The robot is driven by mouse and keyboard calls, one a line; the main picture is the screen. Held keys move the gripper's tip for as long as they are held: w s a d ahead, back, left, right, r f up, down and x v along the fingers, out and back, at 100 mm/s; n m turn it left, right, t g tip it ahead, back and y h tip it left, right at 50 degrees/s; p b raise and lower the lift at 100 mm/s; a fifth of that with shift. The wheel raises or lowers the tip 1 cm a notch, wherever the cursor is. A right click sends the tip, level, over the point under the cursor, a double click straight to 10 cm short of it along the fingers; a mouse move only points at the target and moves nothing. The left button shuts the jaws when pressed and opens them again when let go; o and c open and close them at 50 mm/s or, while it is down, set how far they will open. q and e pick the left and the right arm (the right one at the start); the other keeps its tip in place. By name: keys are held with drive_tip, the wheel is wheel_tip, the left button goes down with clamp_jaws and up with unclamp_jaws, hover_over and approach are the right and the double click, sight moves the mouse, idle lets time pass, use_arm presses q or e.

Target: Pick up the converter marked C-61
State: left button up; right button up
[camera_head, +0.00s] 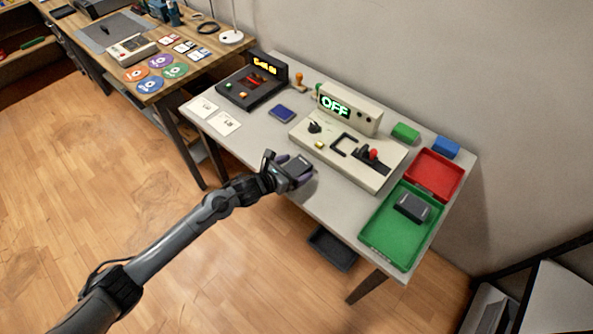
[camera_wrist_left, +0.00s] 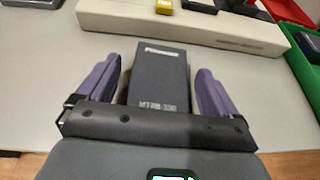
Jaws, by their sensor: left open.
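A dark grey box-shaped converter (camera_wrist_left: 158,70) lies on the grey table between the two purple fingers of my left gripper (camera_wrist_left: 157,82) in the left wrist view. Gaps show on both sides, so the fingers are open and apart from it. Blurred pale lettering is on its top; I cannot read C-61 there. In the head view my left gripper (camera_head: 290,172) is at the table's front edge, around this converter (camera_head: 299,166). A second dark box (camera_head: 411,207) sits in the green tray (camera_head: 379,237). My right gripper is not in view.
A beige console (camera_head: 376,181) with an OFF display stands just behind the gripper. A red tray (camera_head: 436,174), green block (camera_head: 405,132) and blue block (camera_head: 446,147) are at the right. A black device (camera_head: 240,91), blue card (camera_head: 282,114) and white cards (camera_head: 226,123) are at the left.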

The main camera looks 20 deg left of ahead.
use_arm(q)
drive_tip(key=shift+w+d+f, duration=0.25)
drive_tip(key=shift+w, duration=0.25)
drive_tip(key=shift+c, duration=0.2)
drive_tip(key=c, duration=1.2)
drive_tip(key=shift+r, duration=0.2)
